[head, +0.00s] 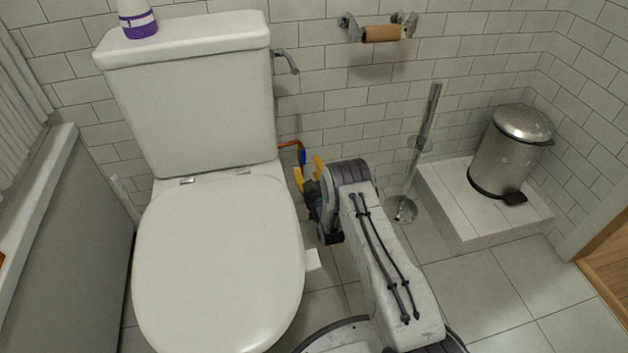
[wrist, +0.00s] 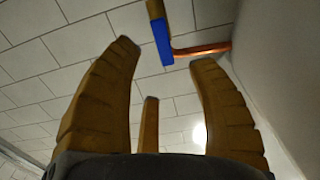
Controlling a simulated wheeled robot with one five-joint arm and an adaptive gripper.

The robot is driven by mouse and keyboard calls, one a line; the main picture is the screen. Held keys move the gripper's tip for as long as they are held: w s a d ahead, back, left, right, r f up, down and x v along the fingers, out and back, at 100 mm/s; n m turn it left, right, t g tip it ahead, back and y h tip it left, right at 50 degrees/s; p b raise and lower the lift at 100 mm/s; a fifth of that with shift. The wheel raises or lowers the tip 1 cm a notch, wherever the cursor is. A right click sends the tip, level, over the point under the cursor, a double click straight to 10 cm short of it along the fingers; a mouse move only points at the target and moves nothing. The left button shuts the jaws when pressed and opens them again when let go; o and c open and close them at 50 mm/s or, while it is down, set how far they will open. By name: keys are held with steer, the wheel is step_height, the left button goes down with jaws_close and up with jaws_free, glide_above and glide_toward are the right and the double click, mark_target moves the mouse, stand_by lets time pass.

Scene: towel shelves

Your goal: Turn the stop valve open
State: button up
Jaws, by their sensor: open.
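The stop valve shows as a blue handle (head: 303,157) on a copper pipe (head: 289,146), low on the tiled wall just right of the toilet. In the wrist view the blue handle (wrist: 162,41) hangs beyond and between my fingertips, with the copper pipe (wrist: 202,49) running right from it. A brass-coloured part (wrist: 155,9) joins the handle's upper end. My gripper (head: 308,170) has yellow fingers and is close in front of and below the valve in the head view. In the wrist view my gripper (wrist: 165,50) is open and empty, with no finger visibly touching the handle.
The white toilet (head: 220,240) stands close left of my arm. A toilet brush stand (head: 404,210) is just right of it. A tiled step (head: 450,215) carries a metal bin (head: 508,150). A paper roll holder (head: 382,33) is above. Floor is clear at the front right.

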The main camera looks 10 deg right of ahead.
steer(key=shift+s, duration=2.35)
steer(key=shift+r, duration=0.1)
step_height(320, 180, up, 22)
steer(key=w+g+p, duration=0.2)
steer(key=g+p, duration=0.1)
steer(key=p, duration=0.8)
steer(key=s+r+g+p, duration=0.25)
steer(key=r+p, duration=0.25)
steer(key=r, duration=0.3)
steer(key=s+r+g+p, duration=0.1)
steer(key=s+r+p, duration=0.25)
steer(key=r, duration=0.45)
steer(key=s+r+g+p, duration=0.4)
steer(key=s+r+p, duration=0.8)
steer(key=s+r, duration=0.45)
steer(key=s+r+g+p, duration=0.2)
steer(key=s+r+p, duration=0.3)
steer(key=s, duration=0.5)
steer(key=s+r+g+p, duration=0.2)
steer(key=s+r+p, duration=0.3)
steer(key=s+r, duration=0.3)
steer(key=s, duration=0.3)
steer(key=shift+d+r+p, duration=0.3)
steer(key=shift+r+p, duration=0.05)
steer(key=shift+p, duration=0.05)
